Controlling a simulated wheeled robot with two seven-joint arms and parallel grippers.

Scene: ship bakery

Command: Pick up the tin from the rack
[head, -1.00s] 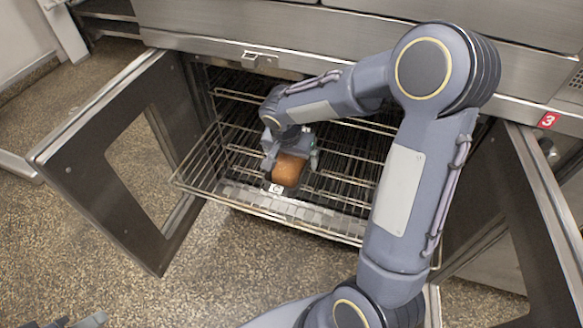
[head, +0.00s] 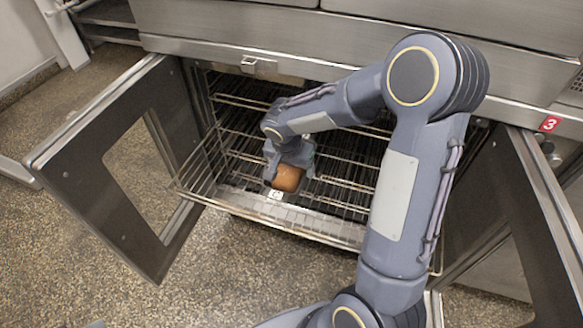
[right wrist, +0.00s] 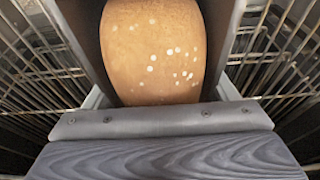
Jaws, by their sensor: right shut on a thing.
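The tin with a brown loaf (head: 287,179) in it is on the pulled-out wire rack (head: 330,222) of the open oven. A small white tag marked with a dark sign shows at its near side. My right gripper (head: 290,170) reaches down from above and is shut on the tin. In the right wrist view the loaf (right wrist: 153,50), with pale spots on top, lies between dark upright walls; I cannot tell tin wall from finger there. The tin's underside is hidden. Of my left arm only a grey sliver shows at the bottom left edge.
The oven's left door (head: 110,165) and right door (head: 530,215) stand open on either side of the rack. A steel ledge (head: 330,50) runs above the opening. Several wire shelf runners line the dark inside. The speckled floor in front is clear.

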